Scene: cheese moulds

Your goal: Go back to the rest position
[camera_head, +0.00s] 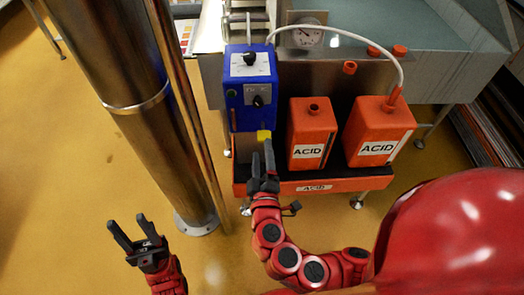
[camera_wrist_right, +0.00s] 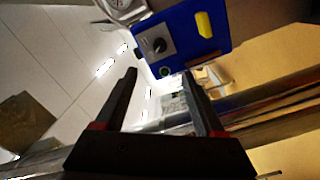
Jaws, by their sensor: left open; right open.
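My left gripper (camera_head: 128,220) is open and empty above the yellow floor at the lower left of the head view. My right gripper (camera_head: 262,152) is just below the blue box (camera_head: 250,112) in that view, beside its yellow part (camera_head: 264,135). In the right wrist view, the right gripper (camera_wrist_right: 159,74) has its fingers apart with nothing held between them. The blue box (camera_wrist_right: 185,38) and its yellow part (camera_wrist_right: 204,25) appear beyond the fingertips, and I see no contact.
Two orange ACID containers (camera_head: 312,133) (camera_head: 379,130) stand in an orange tray (camera_head: 330,186) right of the blue box. A white hose (camera_head: 350,35) arches over them. A steel column (camera_head: 138,105) stands between my left gripper and the box. Open floor (camera_head: 60,170) lies left.

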